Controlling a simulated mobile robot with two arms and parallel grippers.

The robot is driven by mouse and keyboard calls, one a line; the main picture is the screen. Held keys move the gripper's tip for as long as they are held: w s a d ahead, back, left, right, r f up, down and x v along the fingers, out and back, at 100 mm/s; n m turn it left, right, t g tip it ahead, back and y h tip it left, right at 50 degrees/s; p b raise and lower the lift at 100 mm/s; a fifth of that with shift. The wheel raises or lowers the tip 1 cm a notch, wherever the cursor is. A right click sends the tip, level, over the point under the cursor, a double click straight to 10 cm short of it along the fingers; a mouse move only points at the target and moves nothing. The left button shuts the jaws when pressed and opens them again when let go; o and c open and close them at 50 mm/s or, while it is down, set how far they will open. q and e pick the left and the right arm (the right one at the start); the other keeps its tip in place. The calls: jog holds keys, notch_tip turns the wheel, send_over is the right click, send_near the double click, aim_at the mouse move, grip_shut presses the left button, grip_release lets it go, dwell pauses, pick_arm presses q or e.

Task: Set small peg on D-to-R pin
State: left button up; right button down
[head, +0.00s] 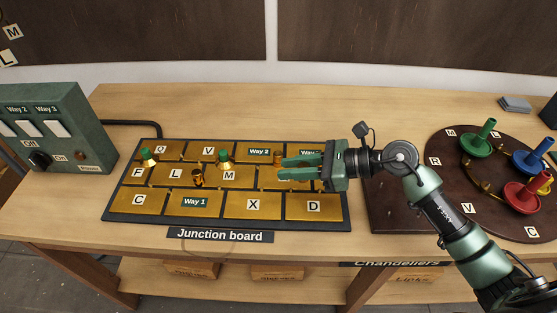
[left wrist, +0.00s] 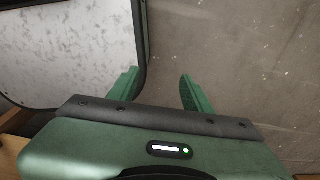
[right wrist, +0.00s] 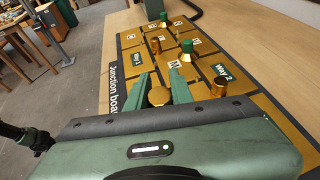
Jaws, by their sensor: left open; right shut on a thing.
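The junction board (head: 240,224) is a dark panel of brass plates with lettered labels. The D plate (head: 298,211) is at its front right. My right gripper (head: 283,169) is over the board's right part, behind the D plate, and covers the plates there; no R label shows on the board. It is shut on a small brass peg, whose round top (right wrist: 158,97) shows between the fingers in the right wrist view. I cannot tell whether its lower end touches a pin. My left gripper (left wrist: 159,76) is open and empty, away from the board.
Green-topped pegs (head: 148,157) (head: 224,158) and small brass pegs (head: 198,178) (head: 278,157) stand on the board. A switch box (head: 50,130) is at left. A round board (head: 480,215) with green, blue and red pieces is at right.

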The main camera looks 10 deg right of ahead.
aim_at(280, 191)
pick_arm(q)
jog(key=w+d+r, duration=0.1)
jog(key=w+d, duration=0.2)
jog(key=w, duration=0.2)
pick_arm(e)
jog(key=shift+n+g, duration=0.4)
jog(key=w+a+f, duration=0.1)
jog(key=w+a+f+b, duration=0.1)
jog(key=f, duration=0.1)
jog(key=shift+w, duration=0.35)
notch_tip(280, 191, down, 3)
jog(key=shift+r+b, duration=0.15)
jog(key=shift+b, duration=0.7)
jog(key=shift+d+f+b, duration=0.1)
jog(key=shift+f+b, duration=0.25)
jog(key=shift+f, duration=0.5)
pick_arm(q)
jog(key=shift+t, duration=0.3)
jog(key=f, duration=0.1)
jog(key=s+a+f, duration=0.1)
jog(key=f, duration=0.1)
jog(key=shift+s+a+f, duration=0.15)
jog(key=shift+s+f, duration=0.2)
jog(key=shift+s, duration=0.05)
jog(key=shift+s+f, duration=0.2)
pick_arm(e)
jog(key=shift+f, duration=0.1)
